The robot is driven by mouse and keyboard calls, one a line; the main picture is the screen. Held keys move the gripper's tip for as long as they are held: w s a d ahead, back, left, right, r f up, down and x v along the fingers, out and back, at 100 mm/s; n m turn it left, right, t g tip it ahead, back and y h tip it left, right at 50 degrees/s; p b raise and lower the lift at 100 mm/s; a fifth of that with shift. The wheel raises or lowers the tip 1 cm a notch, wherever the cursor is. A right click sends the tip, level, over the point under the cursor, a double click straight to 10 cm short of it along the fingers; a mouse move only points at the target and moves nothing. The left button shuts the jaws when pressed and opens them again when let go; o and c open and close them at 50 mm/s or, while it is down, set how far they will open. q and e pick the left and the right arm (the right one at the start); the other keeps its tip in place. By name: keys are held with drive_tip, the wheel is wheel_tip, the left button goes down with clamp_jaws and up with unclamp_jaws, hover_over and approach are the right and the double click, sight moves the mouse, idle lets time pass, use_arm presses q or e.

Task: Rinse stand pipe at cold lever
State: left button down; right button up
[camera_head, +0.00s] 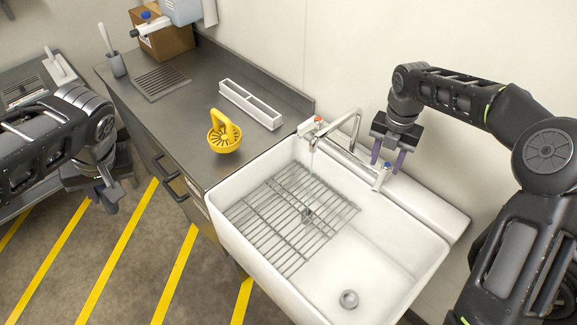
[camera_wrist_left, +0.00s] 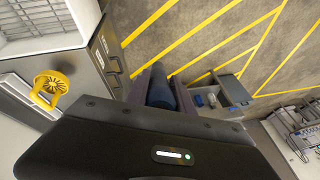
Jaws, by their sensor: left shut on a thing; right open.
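The sink tap (camera_head: 352,125) stands at the sink's back edge. A thin stream (camera_head: 312,165) runs from its spout onto the rack (camera_head: 275,225). A red-marked lever (camera_head: 318,119) is at the tap's left, and a blue-capped cold lever (camera_head: 384,175) at its right. My right gripper (camera_head: 388,160) is open, pointing down, with its fingers around or just above the cold lever; contact is unclear. My left gripper (camera_head: 107,203) is away left of the counter, above the floor. It is shut on a dark blue cylinder (camera_wrist_left: 160,88), seen between its fingers in the left wrist view. I cannot tell whether this is the stand pipe.
The white sink (camera_head: 225,235) has a drain (camera_head: 349,299) on bare floor at front right. A yellow basket with a handle (camera_head: 225,139) and a white divided tray (camera_head: 250,104) stand on the grey counter (camera_head: 190,125). A drawer handle (camera_head: 168,180) projects on the cabinet front.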

sight(378, 183)
wheel_tip(378, 183, down, 8)
drive_tip(key=b, duration=0.4)
drive_tip(key=shift+b, duration=0.4)
drive_tip(key=shift+c, duration=0.3)
clamp_jaws()
idle(0.5)
